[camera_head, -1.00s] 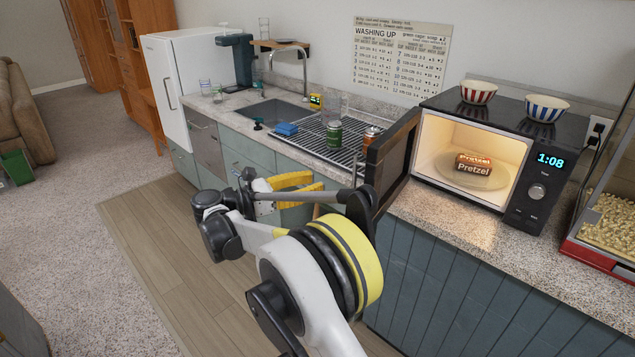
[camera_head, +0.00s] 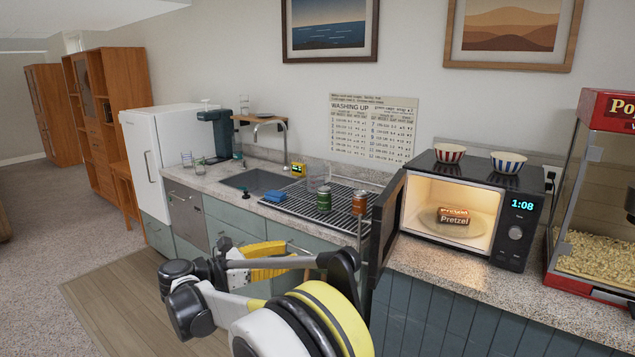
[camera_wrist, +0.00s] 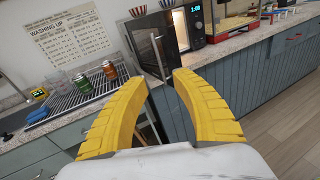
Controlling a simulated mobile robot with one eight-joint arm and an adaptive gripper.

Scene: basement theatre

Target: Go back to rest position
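My gripper (camera_wrist: 158,85) has two yellow ribbed fingers, spread apart with nothing between them in the wrist view. In the head view my gripper (camera_head: 268,262) shows at the lower middle, below the counter edge in front of the cabinets, partly hidden by my arm. The microwave (camera_head: 518,207) stands on the counter to its right, lit inside and reading 1:08. Its dark door (camera_head: 386,228) stands open towards the left. A pretzel pack (camera_head: 454,215) sits on the plate inside. In the wrist view the microwave door (camera_wrist: 151,44) and its handle lie beyond my fingertips, apart from them.
A sink (camera_head: 255,181), a blue sponge (camera_head: 276,196), a green can (camera_head: 324,199) and an orange can (camera_head: 360,202) are on the left counter and drying rack. Two striped bowls (camera_head: 449,153) (camera_head: 508,162) stand on the microwave. A popcorn machine (camera_head: 592,215) is at right. Open floor lies left.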

